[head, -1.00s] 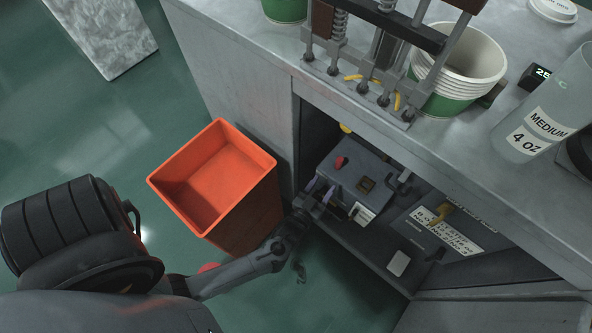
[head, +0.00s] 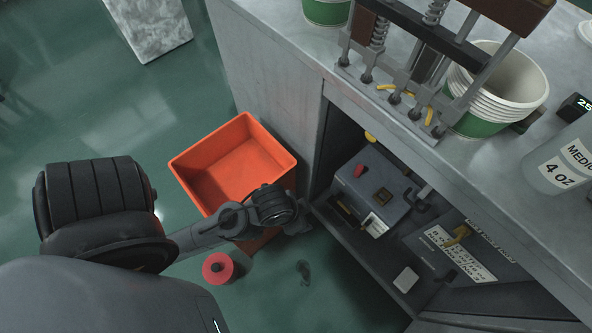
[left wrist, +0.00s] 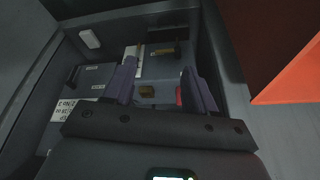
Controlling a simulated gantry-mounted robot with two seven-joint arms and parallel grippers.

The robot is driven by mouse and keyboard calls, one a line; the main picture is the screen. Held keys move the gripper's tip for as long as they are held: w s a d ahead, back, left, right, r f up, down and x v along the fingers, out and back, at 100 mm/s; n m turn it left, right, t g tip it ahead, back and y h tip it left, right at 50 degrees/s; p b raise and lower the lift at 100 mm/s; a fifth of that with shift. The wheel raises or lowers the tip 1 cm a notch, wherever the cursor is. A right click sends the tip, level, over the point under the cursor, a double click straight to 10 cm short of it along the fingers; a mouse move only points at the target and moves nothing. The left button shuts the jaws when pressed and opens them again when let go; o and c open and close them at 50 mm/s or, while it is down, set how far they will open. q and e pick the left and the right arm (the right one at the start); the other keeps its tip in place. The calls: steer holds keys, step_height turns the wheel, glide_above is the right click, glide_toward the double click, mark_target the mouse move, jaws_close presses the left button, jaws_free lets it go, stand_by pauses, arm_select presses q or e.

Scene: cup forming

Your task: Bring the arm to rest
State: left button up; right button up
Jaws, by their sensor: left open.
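My left arm reaches in from the left in the head view, its wrist in front of the orange bin. The left gripper shows in the left wrist view (left wrist: 160,90) with its two dark fingers apart and nothing between them. In the head view the fingers are hidden behind the wrist. My right gripper is not in view.
The orange bin (head: 190,160) stands on the floor left of the cabinet. A red round object (head: 217,268) lies on the floor. The counter (head: 275,60) above holds a press frame (head: 425,120), stacked paper cups (head: 520,85) and a "4 oz" container (head: 550,165). Open floor lies at the left.

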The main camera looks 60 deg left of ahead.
arm_select(q)
steer(key=shift+s+r+g, duration=0.3)
steer(key=shift+s+r, duration=0.1)
steer(key=shift+s, duration=0.25)
step_height(320, 180, up, 57)
steer(key=p, duration=5.7)
step_height(320, 180, down, 68)
steer(key=b, duration=6.7)
steer(key=shift+r+b, duration=0.15)
steer(key=shift+b, duration=0.15)
steer(key=shift+r, duration=0.1)
